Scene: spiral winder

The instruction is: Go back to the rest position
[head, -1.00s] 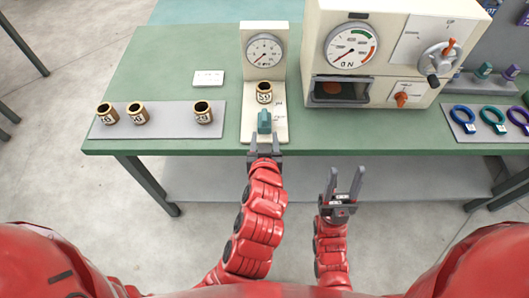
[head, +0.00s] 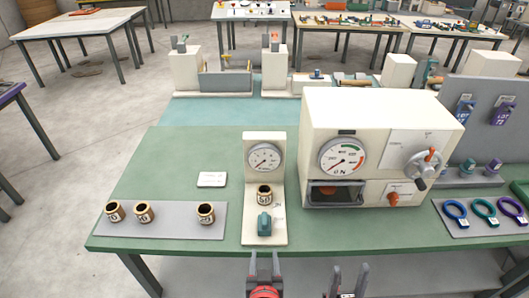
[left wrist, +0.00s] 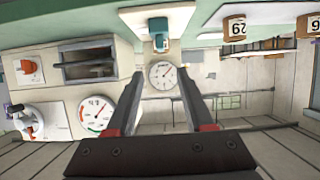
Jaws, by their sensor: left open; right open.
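My left gripper (head: 265,268) is open and empty at the bottom of the head view, in front of the table's front edge. In the left wrist view its two fingers (left wrist: 160,100) stand apart with nothing between them. My right gripper (head: 347,280) is open and empty to its right, also in front of the table. In front of the left gripper stands the white gauge stand (head: 279,216), with a labelled brown jar (head: 264,195) on it and a teal knob (head: 265,224) near its front. The rest of both arms is mostly out of view.
The green table (head: 170,180) carries a grey mat (head: 180,226) with three jars at left and a white card (head: 212,179). A large white machine (head: 320,115) with a dial stands right of the gauge. Coloured rings (head: 484,210) lie at far right. Other tables stand behind.

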